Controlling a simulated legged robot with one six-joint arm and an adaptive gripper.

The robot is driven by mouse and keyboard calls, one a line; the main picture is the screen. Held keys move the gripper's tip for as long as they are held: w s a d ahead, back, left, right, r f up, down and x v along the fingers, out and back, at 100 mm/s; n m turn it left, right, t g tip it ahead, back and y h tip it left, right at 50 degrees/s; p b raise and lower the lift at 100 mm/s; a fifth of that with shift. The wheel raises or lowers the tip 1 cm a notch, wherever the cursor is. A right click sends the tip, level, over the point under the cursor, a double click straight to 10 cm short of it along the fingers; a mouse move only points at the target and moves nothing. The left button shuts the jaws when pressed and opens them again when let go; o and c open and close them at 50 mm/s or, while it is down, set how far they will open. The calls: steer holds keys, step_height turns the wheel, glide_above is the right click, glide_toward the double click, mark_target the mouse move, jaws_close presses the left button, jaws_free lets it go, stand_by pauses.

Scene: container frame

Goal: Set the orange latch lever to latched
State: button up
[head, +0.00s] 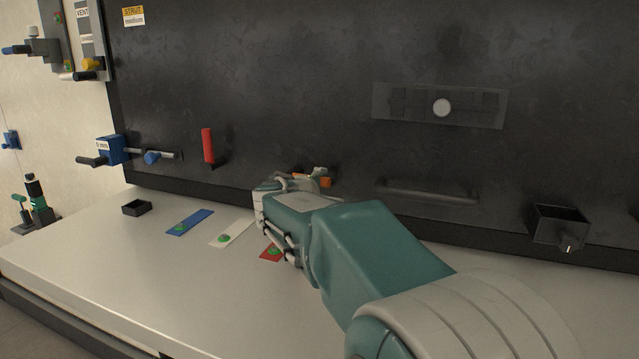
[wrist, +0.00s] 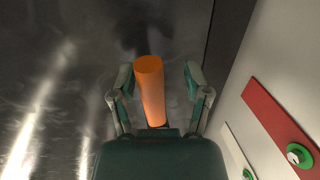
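The orange latch lever (wrist: 151,85) is a smooth orange bar in the wrist view, standing between the two fingers of my gripper (wrist: 158,74). The fingers are spread, with a visible gap on each side of the lever, so I do not hold it. The lower end of the lever is hidden behind the gripper body. In the head view my gripper (head: 300,183) is close to the dark panel, and only small orange parts of the lever (head: 325,182) show beside it. Its mount is hidden there.
The dark panel (head: 290,80) rises behind a pale bench top (head: 130,260). A red handle (head: 208,145) and a blue valve (head: 110,149) are to the left. Blue (head: 190,222), white (head: 232,233) and red (head: 271,251) strips lie on the bench. A black box (head: 560,226) is at right.

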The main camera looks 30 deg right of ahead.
steer(key=shift+r, duration=0.2)
steer(key=shift+s+a, duration=0.1)
steer(key=shift+s, duration=0.05)
steer(key=v, duration=1.1)
steer(key=shift+s+a, duration=0.2)
steer(key=shift+a, duration=0.15)
steer(key=shift+d+f, duration=0.1)
steer(key=shift+f, duration=0.05)
